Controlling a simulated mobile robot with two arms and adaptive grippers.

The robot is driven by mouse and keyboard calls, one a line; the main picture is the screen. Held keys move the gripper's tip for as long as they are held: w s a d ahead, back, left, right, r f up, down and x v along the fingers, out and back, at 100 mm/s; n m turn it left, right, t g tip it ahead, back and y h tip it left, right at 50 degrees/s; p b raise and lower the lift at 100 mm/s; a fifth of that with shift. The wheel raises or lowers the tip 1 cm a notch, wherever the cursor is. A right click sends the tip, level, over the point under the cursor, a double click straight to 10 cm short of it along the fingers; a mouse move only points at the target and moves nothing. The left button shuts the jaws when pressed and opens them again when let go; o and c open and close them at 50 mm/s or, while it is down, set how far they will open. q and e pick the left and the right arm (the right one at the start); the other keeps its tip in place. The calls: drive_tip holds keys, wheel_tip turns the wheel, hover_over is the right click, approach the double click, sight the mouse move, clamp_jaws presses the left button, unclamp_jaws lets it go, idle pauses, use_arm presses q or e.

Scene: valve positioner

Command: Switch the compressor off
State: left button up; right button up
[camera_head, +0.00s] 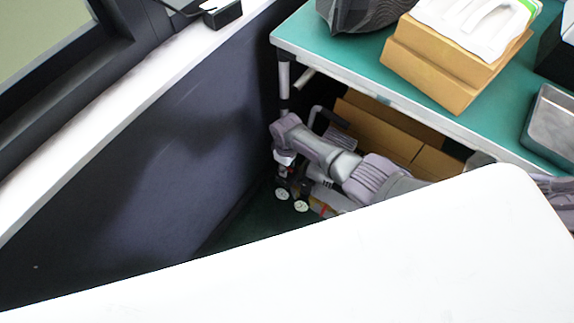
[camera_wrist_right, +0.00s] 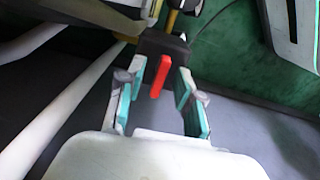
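The compressor (camera_head: 301,206) is low on the floor by the dark wall panel, partly hidden behind my right arm; round white dials show on it. In the right wrist view, a red switch lever (camera_wrist_right: 158,77) sticks out from a black box (camera_wrist_right: 163,45). My right gripper (camera_wrist_right: 160,70) is open, with one finger on each side of the red lever. Gaps show between the lever and both fingers. In the head view, the right gripper (camera_head: 285,165) points down at the compressor, and its fingers are too small to make out. My left gripper is in neither view.
A green-topped table (camera_head: 345,55) with a white edge stands above and right of my right arm. Cardboard boxes (camera_head: 400,130) lie beneath it. A cardboard box (camera_head: 430,70) and a metal tray (camera_head: 552,125) are on top. The dark wall panel (camera_head: 170,160) closes the left side.

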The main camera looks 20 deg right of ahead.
drive_tip(key=shift+r, duration=0.1)
drive_tip(key=shift+w+r, duration=0.1)
drive_tip(key=shift+r, duration=0.45)
wheel_tip(320, 180, up, 11)
drive_tip(key=shift+f, duration=0.15)
